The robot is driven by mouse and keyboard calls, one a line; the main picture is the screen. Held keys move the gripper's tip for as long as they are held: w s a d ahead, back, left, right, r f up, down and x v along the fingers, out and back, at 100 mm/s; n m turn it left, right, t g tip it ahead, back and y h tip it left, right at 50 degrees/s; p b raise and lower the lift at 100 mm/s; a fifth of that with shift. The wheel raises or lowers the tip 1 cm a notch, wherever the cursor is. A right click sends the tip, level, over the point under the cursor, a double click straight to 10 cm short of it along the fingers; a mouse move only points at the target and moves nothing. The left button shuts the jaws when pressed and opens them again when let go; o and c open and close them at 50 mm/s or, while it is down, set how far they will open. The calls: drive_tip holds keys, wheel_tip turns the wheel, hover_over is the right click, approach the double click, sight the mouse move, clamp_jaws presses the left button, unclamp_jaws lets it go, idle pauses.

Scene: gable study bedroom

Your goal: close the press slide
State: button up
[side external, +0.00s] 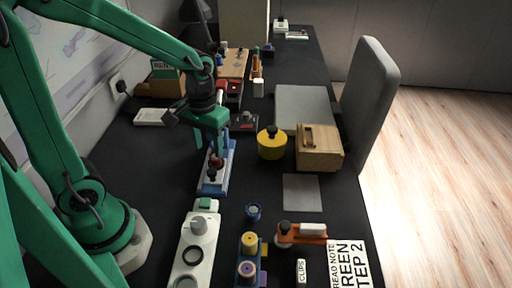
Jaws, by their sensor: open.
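A long, narrow blue and white device (214,180), which appears to be the press slide, lies on the dark desk below my gripper. A dark red knob (216,162) stands on it. My green gripper (211,150) points down over the far half of this device, with its fingers spread and the knob just below or between them. I cannot tell whether a finger touches the knob. The fingers and wrist hide part of the device's far end, and how far the slide stands open is too small to tell.
A yellow pot (271,146) and a wooden box (319,150) stand to the right. A white device (195,250), a small blue cup (253,212) and an orange block (302,234) are nearer the camera. A grey chair (370,100) is at the desk's right edge.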

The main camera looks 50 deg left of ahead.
drive_tip(key=m, duration=2.7)
drive_tip(key=shift+m, duration=1.9)
drive_tip(key=shift+f, duration=0.2)
